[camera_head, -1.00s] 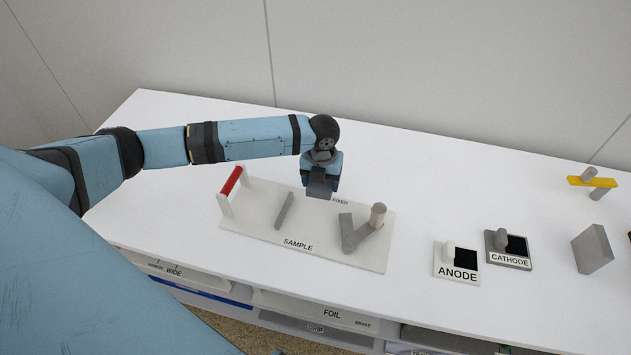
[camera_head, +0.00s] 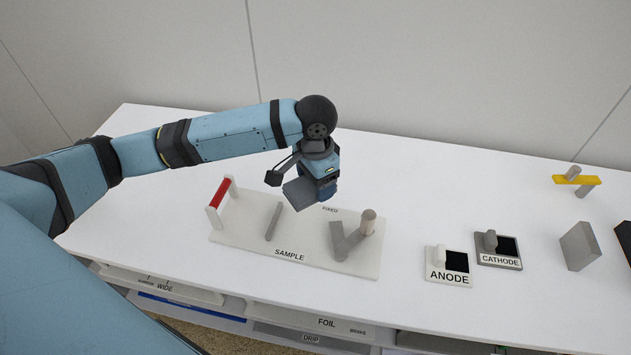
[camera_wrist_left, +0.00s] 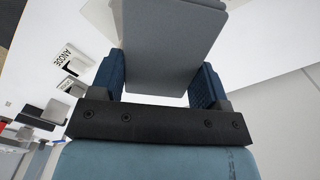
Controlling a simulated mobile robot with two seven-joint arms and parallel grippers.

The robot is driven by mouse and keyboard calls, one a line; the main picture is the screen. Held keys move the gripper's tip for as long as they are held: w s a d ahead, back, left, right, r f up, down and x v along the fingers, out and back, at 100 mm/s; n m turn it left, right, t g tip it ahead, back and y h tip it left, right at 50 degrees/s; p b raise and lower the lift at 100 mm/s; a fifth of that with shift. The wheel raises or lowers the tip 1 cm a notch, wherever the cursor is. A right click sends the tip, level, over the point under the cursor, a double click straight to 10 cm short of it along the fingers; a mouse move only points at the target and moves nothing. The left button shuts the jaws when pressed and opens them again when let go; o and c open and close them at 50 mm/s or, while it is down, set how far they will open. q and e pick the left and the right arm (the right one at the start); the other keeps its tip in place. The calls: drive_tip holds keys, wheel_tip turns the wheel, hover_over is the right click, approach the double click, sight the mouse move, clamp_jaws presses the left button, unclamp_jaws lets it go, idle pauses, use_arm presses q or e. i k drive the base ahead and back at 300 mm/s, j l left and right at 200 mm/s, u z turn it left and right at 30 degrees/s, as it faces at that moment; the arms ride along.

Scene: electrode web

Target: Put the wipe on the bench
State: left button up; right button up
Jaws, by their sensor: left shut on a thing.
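The wipe looks like a flat grey pad (camera_head: 299,194). My left gripper (camera_head: 314,190) is shut on it and holds it tilted above the back part of the white SAMPLE board (camera_head: 255,239). In the left wrist view the grey pad (camera_wrist_left: 170,45) sits between the two blue fingers of my left gripper (camera_wrist_left: 157,82), covering much of the view ahead. The white bench (camera_head: 430,205) lies below, and the pad appears clear of it. My right gripper is not in view.
The SAMPLE board carries a red-barred frame (camera_head: 221,193), a grey bar (camera_head: 274,221) and a post (camera_head: 368,222). ANODE (camera_head: 436,278) and CATHODE (camera_head: 513,263) plates, a grey block (camera_head: 578,246) and a yellow bar (camera_head: 576,180) stand to the right. Bare bench lies behind the board.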

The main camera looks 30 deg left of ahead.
sight(152, 220)
drive_tip(key=u, duration=0.65)
drive_tip(key=j+u, duration=0.35)
drive_tip(key=i+j+u, duration=0.15)
drive_tip(key=u, duration=0.2)
drive_tip(key=i+j, duration=0.1)
drive_tip(key=j, duration=0.2)
drive_tip(key=i+j, duration=0.1)
drive_tip(key=j, duration=0.2)
